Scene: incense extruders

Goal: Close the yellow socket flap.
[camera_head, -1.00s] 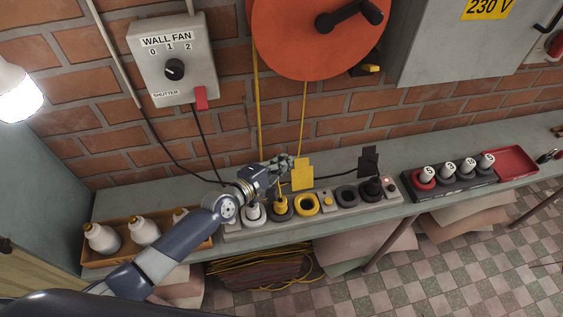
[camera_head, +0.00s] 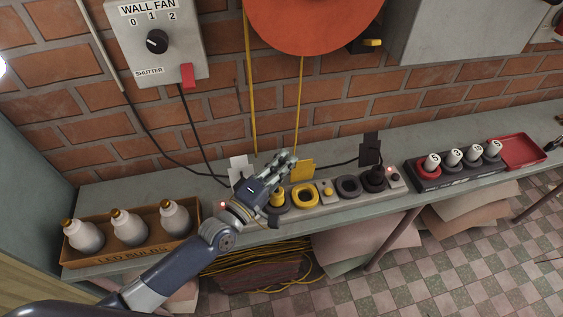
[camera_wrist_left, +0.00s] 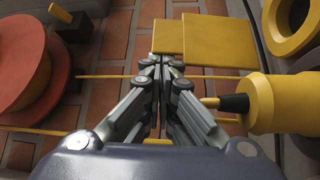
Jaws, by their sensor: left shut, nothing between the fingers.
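The yellow socket flap (camera_head: 302,170) stands raised behind the open yellow socket ring (camera_head: 305,196) on the grey socket strip (camera_head: 330,207). My left gripper (camera_head: 291,157) is shut and empty, its fingertips at the flap's upper left, covering part of it in the head view. In the left wrist view the flap (camera_wrist_left: 222,42) lies just beyond the shut fingertips (camera_wrist_left: 165,62); I cannot tell whether they touch it. The yellow socket ring (camera_wrist_left: 292,25) shows at the top right there. My right gripper is not in view.
A yellow plug (camera_head: 278,198) stands left of the yellow socket. A white flap (camera_head: 238,168) and a black flap (camera_head: 370,150) are raised too. A bulb box (camera_head: 130,253) stands left; a black rack (camera_head: 460,174) with numbered pegs stands right.

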